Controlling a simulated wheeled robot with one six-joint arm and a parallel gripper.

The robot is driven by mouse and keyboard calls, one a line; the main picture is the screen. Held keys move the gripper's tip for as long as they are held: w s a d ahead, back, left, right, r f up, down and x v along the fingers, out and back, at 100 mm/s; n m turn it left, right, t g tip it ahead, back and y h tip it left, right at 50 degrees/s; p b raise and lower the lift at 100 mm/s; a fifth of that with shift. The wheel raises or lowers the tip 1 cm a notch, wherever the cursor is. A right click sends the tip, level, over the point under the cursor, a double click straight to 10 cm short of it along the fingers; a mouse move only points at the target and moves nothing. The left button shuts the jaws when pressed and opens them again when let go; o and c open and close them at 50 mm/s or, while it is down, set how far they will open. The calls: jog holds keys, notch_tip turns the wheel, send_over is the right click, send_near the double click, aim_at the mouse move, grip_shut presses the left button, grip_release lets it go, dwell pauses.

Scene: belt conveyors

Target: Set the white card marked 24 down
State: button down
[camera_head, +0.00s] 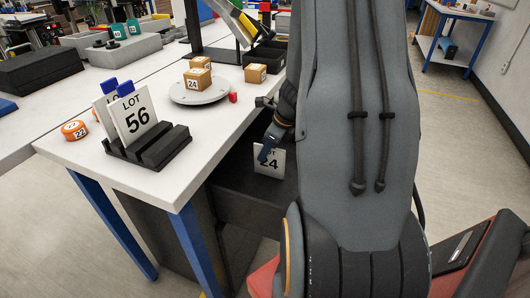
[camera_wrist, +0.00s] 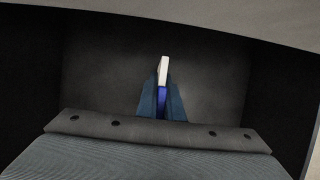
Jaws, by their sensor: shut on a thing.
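The white card marked 24 (camera_head: 270,161) is upright beside the table's front edge, lower than the tabletop, over a dark surface. My gripper (camera_head: 264,156) is shut on its top edge; my arm hides part of the view to the right. In the wrist view the card (camera_wrist: 164,70) shows edge-on as a thin white strip with a blue tab (camera_wrist: 161,100) between the two fingers of my gripper (camera_wrist: 162,105). I cannot tell whether the card's lower edge touches the dark surface.
On the white table (camera_head: 190,180) a black slotted rack (camera_head: 160,148) holds a card marked LOT 56 (camera_head: 136,118) and another card behind it. An orange roll (camera_head: 74,130) marked 22, a round grey plate (camera_head: 199,97) with boxes, and a small red block (camera_head: 233,97) stand nearby.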

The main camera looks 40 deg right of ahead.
jog(key=c, duration=2.3)
grip_release()
jog(key=shift+f, duration=0.15)
jog(key=o, duration=0.4)
jog(key=p+v, duration=0.1)
jog(key=v, duration=1.1)
jog(key=shift+d+p, duration=0.1)
jog(key=shift+p, duration=0.2)
